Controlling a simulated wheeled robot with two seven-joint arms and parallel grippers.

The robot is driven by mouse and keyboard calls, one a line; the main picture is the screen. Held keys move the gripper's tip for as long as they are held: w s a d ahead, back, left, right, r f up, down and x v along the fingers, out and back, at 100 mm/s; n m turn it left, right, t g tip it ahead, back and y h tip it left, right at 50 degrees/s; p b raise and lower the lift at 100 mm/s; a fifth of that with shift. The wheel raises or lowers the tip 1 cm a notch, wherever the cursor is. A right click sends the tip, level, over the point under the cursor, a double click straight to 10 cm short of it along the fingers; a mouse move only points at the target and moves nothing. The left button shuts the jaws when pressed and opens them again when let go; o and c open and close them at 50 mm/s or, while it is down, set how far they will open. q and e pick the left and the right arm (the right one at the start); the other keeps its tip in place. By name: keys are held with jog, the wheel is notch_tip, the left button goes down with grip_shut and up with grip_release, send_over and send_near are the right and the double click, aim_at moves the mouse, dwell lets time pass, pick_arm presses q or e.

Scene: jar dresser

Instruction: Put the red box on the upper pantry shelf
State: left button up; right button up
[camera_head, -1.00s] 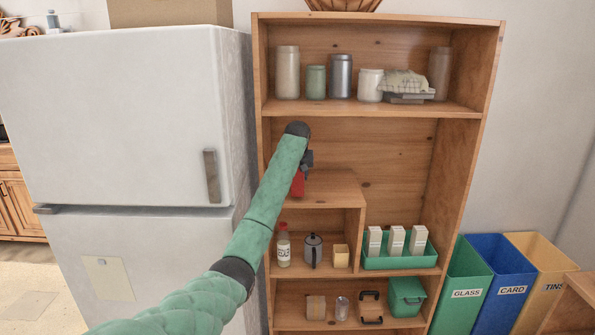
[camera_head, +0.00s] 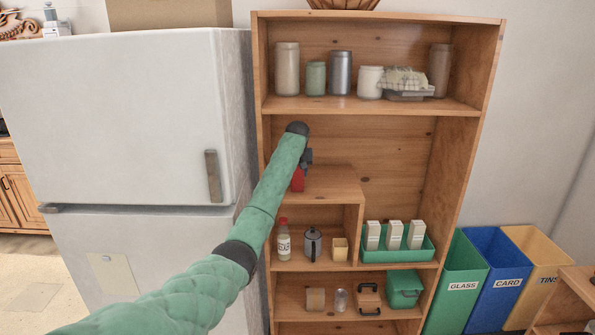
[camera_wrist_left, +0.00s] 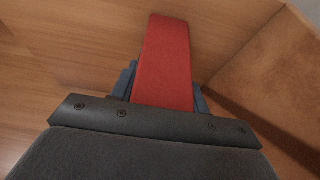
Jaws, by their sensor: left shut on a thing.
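My left gripper (camera_head: 305,160) reaches into the wooden shelf unit from the left and is shut on the red box (camera_head: 298,180). In the head view most of the box is hidden behind my arm. It is at the small raised wooden shelf (camera_head: 335,186), close to its top surface; I cannot tell whether it touches. In the left wrist view the red box (camera_wrist_left: 163,62) stands out between the two fingers (camera_wrist_left: 160,85), with wood around it. The top shelf (camera_head: 370,105) of the unit is above my gripper. My right gripper is not in view.
The top shelf holds several jars (camera_head: 341,73) and a folded cloth (camera_head: 405,79). Below are a bottle (camera_head: 284,242), a grey pot (camera_head: 313,244) and a green tray (camera_head: 398,262) with white cartons. A fridge (camera_head: 120,120) stands close on the left. The raised shelf's right part is clear.

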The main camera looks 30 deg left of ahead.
pick_arm(q)
jog(key=o, duration=1.3)
jog(key=shift+c, duration=0.2)
